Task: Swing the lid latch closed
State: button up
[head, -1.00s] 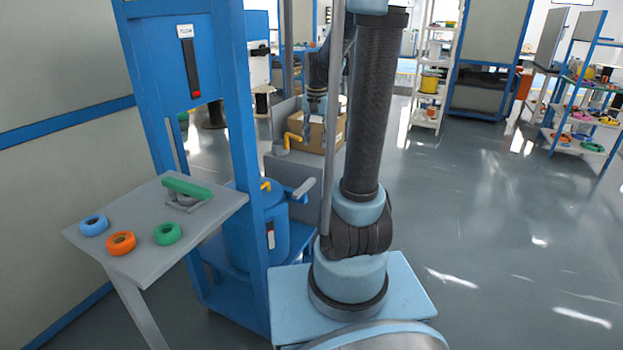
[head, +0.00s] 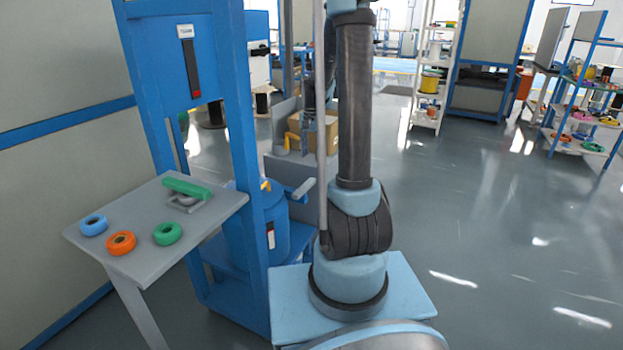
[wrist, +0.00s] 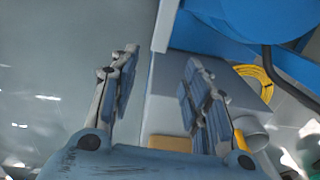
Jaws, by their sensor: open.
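A blue drum (head: 258,228) stands on a blue shelf of the machine frame, partly hidden by the frame's post. A yellow hooked handle (head: 266,185) shows at its top, and a grey lever (head: 303,188) sticks out to its right. I cannot tell for certain which part is the lid latch. In the head view the gripper is hidden or too unclear behind my arm.
A grey side table (head: 135,240) carries a blue, an orange and a green ring and a green-topped tool. A cardboard box (head: 325,132) sits behind my arm, with a yellow bent handle (head: 291,138) beside it. Open floor (head: 480,220) lies to the right.

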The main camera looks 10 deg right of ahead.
aim_at(312, 179)
notch_tip(312, 179, down, 11)
jog(key=shift+f, duration=0.15)
dwell(0.4)
jog(key=shift+c, duration=0.3)
grip_shut()
